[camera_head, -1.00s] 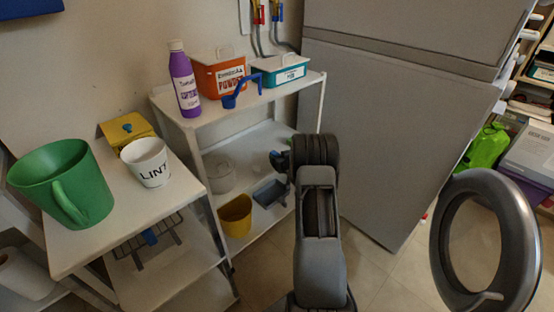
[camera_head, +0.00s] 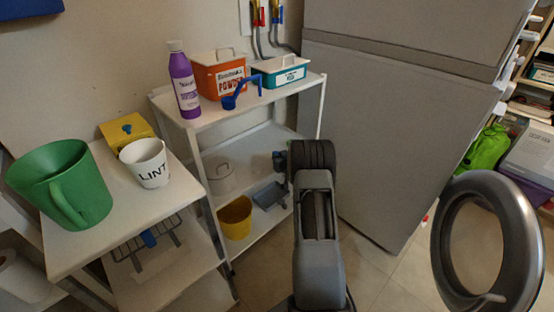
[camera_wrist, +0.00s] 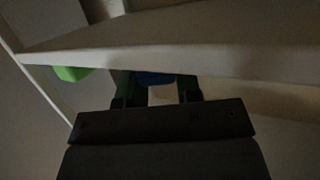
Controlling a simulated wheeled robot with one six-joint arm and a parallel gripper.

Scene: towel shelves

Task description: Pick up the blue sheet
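My gripper (camera_wrist: 157,92) shows in the wrist view with its two dark fingers apart, just below a pale shelf edge. A blue thing (camera_wrist: 155,78) shows in the gap between the fingers, partly cut off by the shelf edge; it may be the blue sheet, and I cannot tell whether the fingers touch it. In the head view my arm hides most of my gripper, and only a dark part shows at the shelf unit's lower right. No blue sheet is plainly visible there.
The white shelf unit (camera_head: 152,100) holds a purple bottle (camera_head: 184,82), an orange powder box (camera_head: 219,76), a teal box (camera_head: 282,73) and a blue scoop (camera_head: 240,93). A yellow bin (camera_head: 235,218) stands lower. A grey appliance (camera_head: 375,130) is close on the right.

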